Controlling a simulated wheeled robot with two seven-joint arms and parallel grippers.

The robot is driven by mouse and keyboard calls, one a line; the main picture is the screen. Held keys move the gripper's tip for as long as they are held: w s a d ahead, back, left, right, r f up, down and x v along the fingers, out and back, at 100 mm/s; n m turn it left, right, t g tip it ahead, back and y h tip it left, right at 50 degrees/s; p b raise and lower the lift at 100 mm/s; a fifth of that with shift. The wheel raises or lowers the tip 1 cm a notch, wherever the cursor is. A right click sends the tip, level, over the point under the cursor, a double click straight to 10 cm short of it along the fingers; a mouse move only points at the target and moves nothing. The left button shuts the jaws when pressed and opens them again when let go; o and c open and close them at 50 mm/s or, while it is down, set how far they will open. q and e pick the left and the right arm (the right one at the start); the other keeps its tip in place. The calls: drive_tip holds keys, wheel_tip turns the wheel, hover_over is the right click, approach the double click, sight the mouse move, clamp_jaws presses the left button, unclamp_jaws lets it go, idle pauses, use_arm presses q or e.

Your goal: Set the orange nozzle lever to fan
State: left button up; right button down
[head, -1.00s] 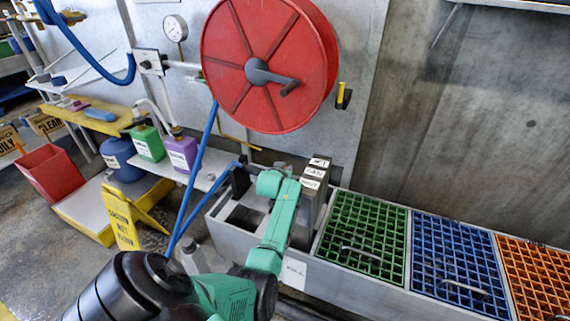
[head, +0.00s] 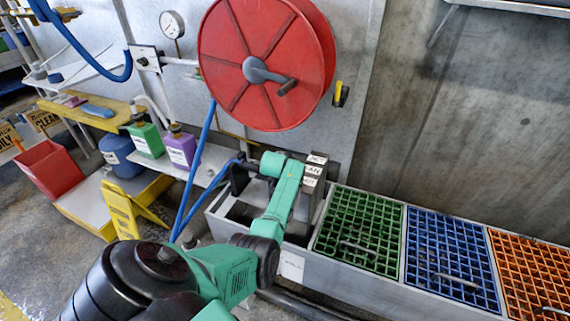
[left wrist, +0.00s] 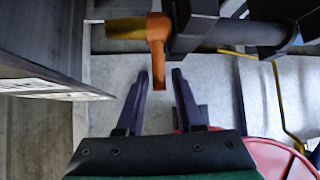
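In the left wrist view the orange nozzle lever (left wrist: 157,48) hangs from a dark nozzle body (left wrist: 196,32), with a yellow-brown part to its left. My left gripper (left wrist: 160,75) is open. Its two dark fingers are spread, one on each side of the lever's lower end, with gaps showing; I cannot tell the depth between them. In the head view my left arm covers the lever and the gripper. A grey block with white labels (head: 314,169) stands beside the arm; one label appears to read FAN. The right gripper is not in view.
A red hose reel (head: 265,65) hangs above, with a blue hose (head: 198,150) running down to the nozzle. A grey trough (head: 300,266) holds green (head: 360,230), blue (head: 452,260) and orange grates to the right. Bottles (head: 180,147) stand on a shelf at left.

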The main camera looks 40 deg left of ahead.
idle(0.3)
use_arm(q)
drive_tip(key=shift+s+d+r, duration=0.1)
drive_tip(key=shift+s+r, duration=0.05)
drive_tip(key=shift+r, duration=0.05)
drive_tip(key=p+v, duration=0.3)
drive_tip(key=v, duration=1.1)
drive_tip(key=shift+s+f, duration=0.1)
drive_tip(key=shift+f, duration=0.05)
